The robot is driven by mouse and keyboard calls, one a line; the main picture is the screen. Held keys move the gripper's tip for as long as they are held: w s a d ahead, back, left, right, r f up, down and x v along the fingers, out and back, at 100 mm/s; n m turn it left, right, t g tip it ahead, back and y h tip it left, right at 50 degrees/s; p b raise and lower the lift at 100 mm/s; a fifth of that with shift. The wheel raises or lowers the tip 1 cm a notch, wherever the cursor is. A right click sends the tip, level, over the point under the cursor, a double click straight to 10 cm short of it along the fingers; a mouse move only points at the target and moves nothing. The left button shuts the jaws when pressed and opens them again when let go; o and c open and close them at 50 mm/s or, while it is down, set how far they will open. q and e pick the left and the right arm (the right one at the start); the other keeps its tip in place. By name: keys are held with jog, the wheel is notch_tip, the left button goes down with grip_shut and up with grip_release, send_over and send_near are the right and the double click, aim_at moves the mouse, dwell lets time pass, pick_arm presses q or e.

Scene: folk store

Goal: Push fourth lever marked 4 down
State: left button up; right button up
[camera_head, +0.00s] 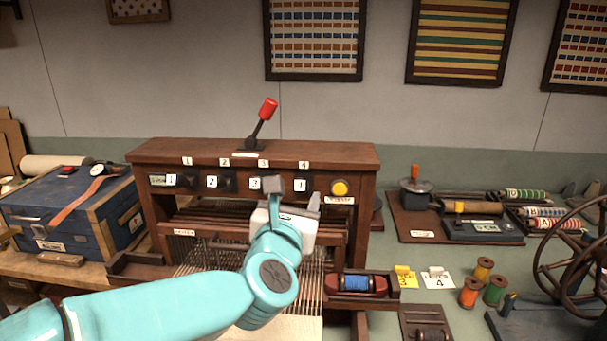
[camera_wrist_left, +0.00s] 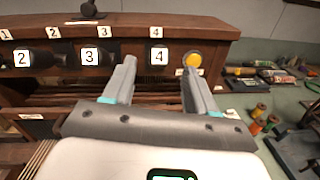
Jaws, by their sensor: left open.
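The lever marked 4 (camera_wrist_left: 159,57) is a dark piece with a white number label on the front of the wooden loom (camera_head: 350,153). In the head view my gripper partly covers that label. My left gripper (camera_head: 294,190) is open and empty in front of the loom. In the wrist view its two fingers (camera_wrist_left: 157,72) stand on either side of lever 4, and I cannot tell whether they touch it. Levers 1 (camera_head: 170,180), 2 (camera_head: 212,182) and 3 (camera_wrist_left: 90,57) sit in a row to the left. My right gripper is not in view.
A yellow button (camera_head: 340,188) is just right of lever 4, near the right finger. A red-handled lever (camera_head: 267,110) stands on the loom top. A blue box (camera_head: 75,210) is at left. Thread spools (camera_head: 470,292) and a dark wheel (camera_head: 580,255) are at right.

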aim_at(302, 182)
pick_arm(q)
jog(key=w, duration=0.2)
jog(key=w+p, duration=0.1)
jog(key=w, duration=0.1)
jog(key=w+p, duration=0.1)
jog(key=w, duration=0.2)
jog(key=shift+w+d, duration=0.1)
jog(key=shift+d, duration=0.2)
jog(key=shift+a+r, duration=0.1)
jog(key=shift+r, duration=0.05)
jog(key=shift+w, duration=0.1)
grip_shut()
jog(key=f+b, duration=0.1)
jog(key=b, duration=0.3)
jog(key=f+t+b, duration=0.1)
jog(key=b, duration=0.3)
jog(key=t+b, duration=0.1)
jog(key=b, duration=0.3)
jog(key=shift+s+f, duration=0.25)
jog(key=shift+f, duration=0.15)
jog(key=shift+s+f+m+t+h+b, duration=0.15)
jog(key=shift+t+b, duration=0.65)
jog(key=shift+b, duration=2.45)
jog(key=shift+s+f+m+t+h+b, duration=0.15)
jog(key=shift+t+b, duration=0.65)
jog(key=shift+b, duration=2.4)
jog(key=shift+s+f+m+t+h+b, duration=0.2)
jog(key=shift+t+b, duration=0.6)
jog(key=shift+b, duration=2.45)
jog(key=shift+w, duration=0.15)
